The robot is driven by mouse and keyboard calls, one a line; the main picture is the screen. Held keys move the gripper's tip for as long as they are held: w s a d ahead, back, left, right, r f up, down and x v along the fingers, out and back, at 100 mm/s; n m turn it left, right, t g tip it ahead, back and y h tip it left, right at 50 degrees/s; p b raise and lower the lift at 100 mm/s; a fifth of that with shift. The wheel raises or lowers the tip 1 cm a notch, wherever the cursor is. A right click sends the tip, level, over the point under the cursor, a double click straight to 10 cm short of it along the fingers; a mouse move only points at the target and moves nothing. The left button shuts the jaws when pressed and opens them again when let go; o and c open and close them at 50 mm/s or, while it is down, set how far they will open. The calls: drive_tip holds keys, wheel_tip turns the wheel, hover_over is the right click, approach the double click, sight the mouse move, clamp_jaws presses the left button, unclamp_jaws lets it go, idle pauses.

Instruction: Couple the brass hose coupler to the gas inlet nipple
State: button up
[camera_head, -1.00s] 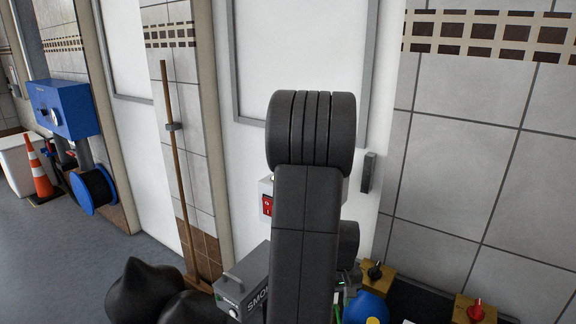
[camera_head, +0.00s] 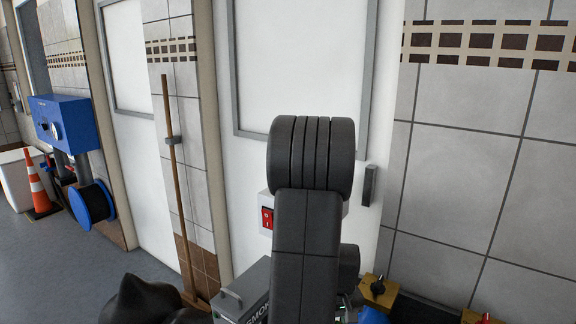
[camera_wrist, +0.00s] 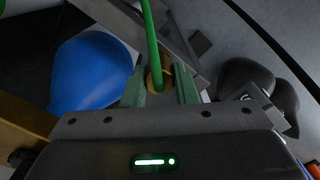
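In the wrist view, the green fingers of my gripper (camera_wrist: 160,88) stand on either side of a round brass piece (camera_wrist: 166,77), which looks like the hose coupler. A green hose (camera_wrist: 149,30) runs up from it. The fingers appear closed on it, though finger contact is dark and hard to see. In the head view, my own arm hides the gripper and coupler. I cannot make out the gas inlet nipple in either view.
A blue rounded object (camera_wrist: 88,72) lies close left of the gripper. Dark rounded shapes (camera_wrist: 258,82) are at right. In the head view, a grey smoke box (camera_head: 243,293), a red switch (camera_head: 267,218) and a brass-coloured block (camera_head: 379,291) surround my arm.

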clamp_jaws()
drive_tip(key=shift+r+p, duration=0.5)
drive_tip(key=shift+r, duration=0.25)
idle(0.4)
drive_tip(key=shift+r+p, duration=1)
drive_tip(key=shift+r, duration=0.4)
